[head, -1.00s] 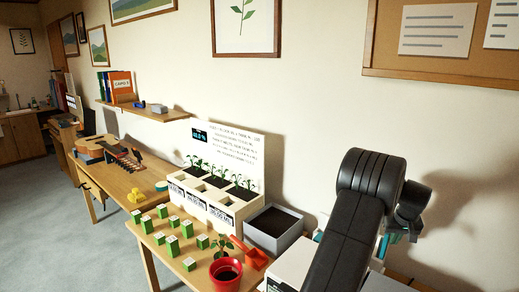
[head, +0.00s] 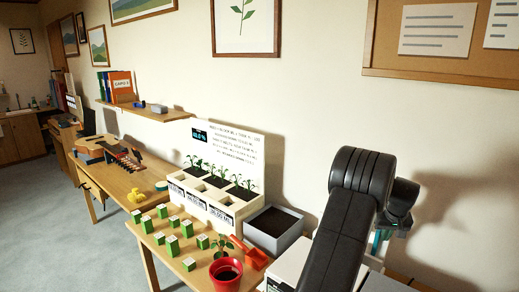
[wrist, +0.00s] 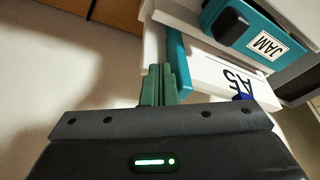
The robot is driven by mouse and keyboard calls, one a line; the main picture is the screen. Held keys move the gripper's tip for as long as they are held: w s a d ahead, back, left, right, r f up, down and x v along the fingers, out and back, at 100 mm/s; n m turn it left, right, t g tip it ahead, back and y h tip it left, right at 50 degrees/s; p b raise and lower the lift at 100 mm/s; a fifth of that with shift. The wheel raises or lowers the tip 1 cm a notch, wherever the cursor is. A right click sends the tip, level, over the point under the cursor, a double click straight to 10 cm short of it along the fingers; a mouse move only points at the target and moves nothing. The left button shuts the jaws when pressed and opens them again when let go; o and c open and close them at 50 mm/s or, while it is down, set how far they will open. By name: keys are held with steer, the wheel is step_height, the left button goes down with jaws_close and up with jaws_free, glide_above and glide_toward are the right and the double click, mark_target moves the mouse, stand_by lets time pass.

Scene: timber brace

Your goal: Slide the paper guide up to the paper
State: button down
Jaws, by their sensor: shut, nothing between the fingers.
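In the wrist view, my gripper (wrist: 160,85) is shut, its green fingers together and empty. A white surface marked A5 (wrist: 225,75), which looks like the paper or its tray, lies to the right of the fingers. A teal bar (wrist: 177,52), which looks like the paper guide, stands along the left side of this white surface. The fingertips are close to the teal bar; I cannot tell whether they touch it. A small blue piece (wrist: 243,97) shows at the right, partly hidden by my gripper. In the head view my arm hides most of this area.
A teal part with a black knob and a JAM label (wrist: 262,40) sits beyond the A5 surface. In the head view, a grey box of soil (head: 272,228), an orange scoop (head: 250,252) and a red plant pot (head: 225,274) stand left of the arm. A wall is behind.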

steer(key=shift+w+a, duration=0.45)
steer(key=shift+a, duration=0.05)
steer(key=shift+s+d, duration=0.15)
steer(key=shift+d, duration=0.05)
step_height(320, 180, up, 10)
steer(key=s+d+p, duration=0.1)
steer(key=p, duration=0.5)
stand_by(0.8)
steer(key=shift+d+f, duration=0.1)
step_height(320, 180, down, 9)
steer(key=b, duration=0.5)
stand_by(0.5)
